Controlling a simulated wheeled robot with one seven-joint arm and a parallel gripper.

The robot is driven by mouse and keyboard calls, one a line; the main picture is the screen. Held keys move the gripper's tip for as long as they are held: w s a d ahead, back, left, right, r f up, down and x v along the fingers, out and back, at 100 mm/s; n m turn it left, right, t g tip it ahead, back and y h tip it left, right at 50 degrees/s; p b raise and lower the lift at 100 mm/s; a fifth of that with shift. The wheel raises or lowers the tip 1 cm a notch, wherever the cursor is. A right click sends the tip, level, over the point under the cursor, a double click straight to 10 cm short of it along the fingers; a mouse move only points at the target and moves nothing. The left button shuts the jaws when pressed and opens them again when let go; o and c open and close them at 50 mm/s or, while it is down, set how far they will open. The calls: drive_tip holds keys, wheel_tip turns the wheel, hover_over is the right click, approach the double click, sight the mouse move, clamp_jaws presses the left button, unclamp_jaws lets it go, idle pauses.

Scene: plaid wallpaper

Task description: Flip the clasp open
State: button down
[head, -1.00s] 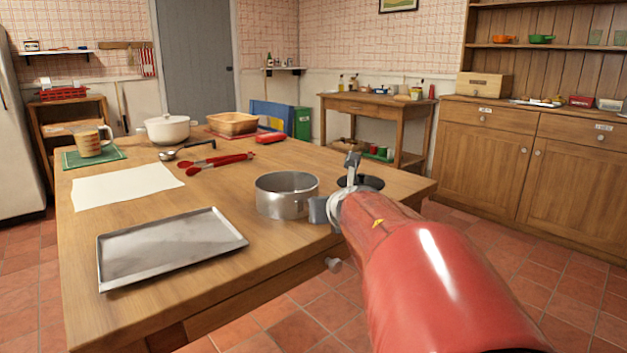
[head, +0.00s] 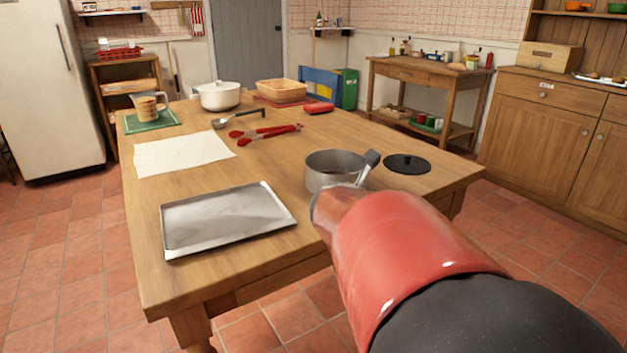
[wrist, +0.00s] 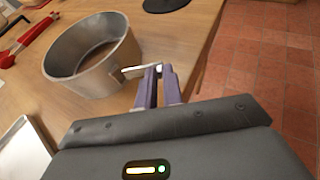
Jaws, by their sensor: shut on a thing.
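A round metal pan ring (head: 334,172) stands upright on the table, and it also shows in the wrist view (wrist: 85,77). Its clasp (wrist: 133,71) is a small pale metal lever on the side of the ring nearest my gripper. My gripper (wrist: 159,71) has its two purple-grey fingers close together at the lever's outer end, shut on it. The lever stands out from the wall there; its hinge is too small to make out. In the head view my red arm hides most of the gripper and the clasp.
Red-handled tongs (head: 265,131) and a white sheet (head: 183,152) lie farther back.

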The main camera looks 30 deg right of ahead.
drive_tip(key=a+m+g, duration=0.1)
drive_tip(key=m+g, duration=0.1)
drive_tip(key=a+m+g+h, duration=0.1)
drive_tip(key=g, duration=0.1)
drive_tip(key=w+a+m+g+h, duration=0.1)
drive_tip(key=m+g, duration=0.1)
drive_tip(key=shift+a+m, duration=0.15)
drive_tip(key=shift+m, duration=0.15)
drive_tip(key=shift+w+a+m+g, duration=0.2)
drive_tip(key=shift+a+m+g, duration=0.1)
drive_tip(key=shift+m+g, duration=0.55)
drive_tip(key=shift+w+a+m+g, duration=0.25)
drive_tip(key=shift+a+m+g, duration=0.1)
drive_tip(key=shift+m+g, duration=0.5)
drive_tip(key=shift+w+a+m+g, duration=0.2)
drive_tip(key=shift+a+m+g, duration=0.1)
drive_tip(key=shift+m+g, duration=0.55)
drive_tip(key=shift+g, duration=0.45)
drive_tip(key=c, duration=1.5)
unclamp_jaws()
drive_tip(key=shift+w+a, duration=0.1)
drive_tip(key=v, duration=0.7)
drive_tip(key=shift+w+a+r, duration=0.1)
drive_tip(key=shift+a+r, duration=0.1)
drive_tip(key=shift+a, duration=0.1)
drive_tip(key=shift+o, duration=0.3)
